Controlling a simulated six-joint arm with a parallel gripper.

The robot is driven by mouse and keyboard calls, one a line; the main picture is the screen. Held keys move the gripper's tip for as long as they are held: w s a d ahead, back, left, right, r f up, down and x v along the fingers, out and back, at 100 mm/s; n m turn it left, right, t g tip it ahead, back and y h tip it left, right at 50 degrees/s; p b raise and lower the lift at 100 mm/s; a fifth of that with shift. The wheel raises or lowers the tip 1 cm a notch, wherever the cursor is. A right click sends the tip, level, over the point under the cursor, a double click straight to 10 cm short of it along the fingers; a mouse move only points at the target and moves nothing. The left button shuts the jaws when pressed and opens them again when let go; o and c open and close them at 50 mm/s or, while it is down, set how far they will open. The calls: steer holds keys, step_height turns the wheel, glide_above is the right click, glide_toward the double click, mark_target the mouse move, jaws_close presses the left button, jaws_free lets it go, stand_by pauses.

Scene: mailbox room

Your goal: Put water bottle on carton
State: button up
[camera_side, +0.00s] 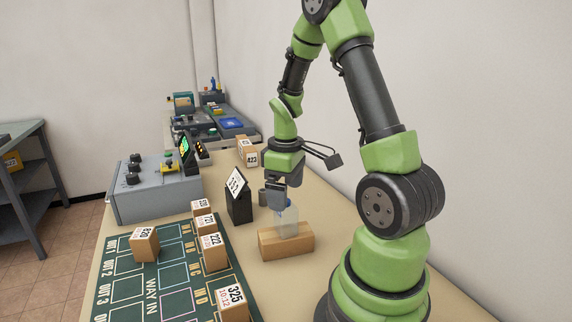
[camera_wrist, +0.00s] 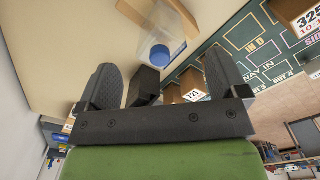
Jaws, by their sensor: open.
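The water bottle (camera_side: 289,224) is clear with a blue cap and stands upright on the brown carton (camera_side: 286,246), near the middle of its top. In the wrist view the bottle (camera_wrist: 165,25) shows from above with its blue cap (camera_wrist: 160,55), and parts of the carton (camera_wrist: 131,11) show on both sides of it. My gripper (camera_side: 280,203) points down just above the bottle, close to its cap. In the wrist view my gripper (camera_wrist: 164,80) has its two fingers wide apart, with nothing between them. The cap is partly hidden by the gripper in the side view.
Numbered boxes (camera_side: 145,244) stand on the green marked mat (camera_side: 180,262). A grey control box (camera_side: 155,190) is farther left. Table right of the carton is bare.

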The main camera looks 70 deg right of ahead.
step_height(320, 180, up, 7)
steer(key=shift+f, duration=0.15)
steer(key=s+a+r+m+t+y, duration=0.1)
steer(key=s+a+r+m+t, duration=0.1)
steer(key=a+r, duration=0.3)
steer(key=s+a+r+m+t+y, duration=0.1)
steer(key=a+r+t, duration=0.4)
steer(key=a, duration=0.9)
steer(key=s+m, duration=0.1)
steer(key=s, duration=0.1)
steer(key=shift+s+a+r, duration=0.2)
steer(key=shift+s+r, duration=0.15)
steer(key=shift+s, duration=0.05)
